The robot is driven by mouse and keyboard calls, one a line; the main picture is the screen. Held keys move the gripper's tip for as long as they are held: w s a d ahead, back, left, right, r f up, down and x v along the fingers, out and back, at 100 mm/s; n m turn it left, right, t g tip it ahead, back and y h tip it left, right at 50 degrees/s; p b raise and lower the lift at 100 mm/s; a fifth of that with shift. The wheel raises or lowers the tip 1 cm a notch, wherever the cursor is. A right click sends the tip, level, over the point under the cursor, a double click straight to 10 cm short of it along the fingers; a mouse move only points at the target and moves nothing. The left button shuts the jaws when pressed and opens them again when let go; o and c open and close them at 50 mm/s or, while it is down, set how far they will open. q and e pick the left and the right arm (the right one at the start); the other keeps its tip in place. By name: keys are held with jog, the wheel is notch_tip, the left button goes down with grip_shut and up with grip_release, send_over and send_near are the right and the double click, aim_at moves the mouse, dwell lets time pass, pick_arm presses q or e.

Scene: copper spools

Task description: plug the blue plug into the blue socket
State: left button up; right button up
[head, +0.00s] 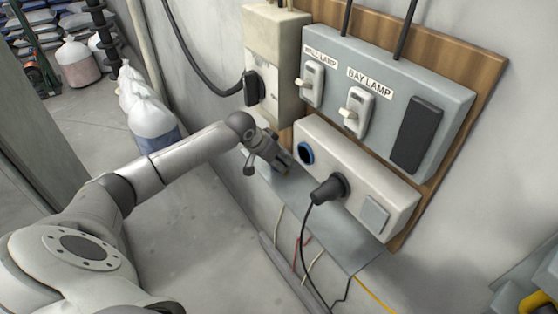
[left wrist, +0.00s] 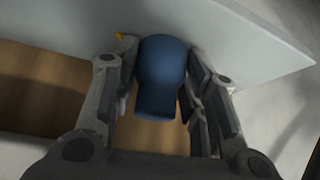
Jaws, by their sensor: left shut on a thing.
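My left gripper (head: 280,163) is in front of the wall, just left of the white socket box (head: 385,203). In the left wrist view the fingers (left wrist: 160,100) are shut on the blue plug (left wrist: 162,75), one on each side. In the head view I cannot make out the plug clearly at the gripper. The blue socket (head: 306,153) is a round opening with a blue ring at the left end of the box. The gripper is a short way left of it, and the plug is apart from the socket. My right gripper is not in view.
A black plug (head: 329,189) with a hanging cable sits in the same box, right of the blue socket. A grey shelf (head: 330,220) lies below. Above is a grey switch panel (head: 440,90); another black plug (head: 253,88) is up left.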

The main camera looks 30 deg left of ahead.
pick_arm(q)
jog(key=shift+c, duration=0.8)
jog(key=shift+b, duration=0.75)
jog(key=s+a+b, duration=0.1)
jog(key=s, duration=0.8)
jog(key=s+a+b, duration=0.2)
jog(key=s, duration=0.6)
jog(key=shift+s+a+r, duration=0.15)
jog(key=shift+s+a, duration=0.15)
jog(key=shift+s, duration=0.05)
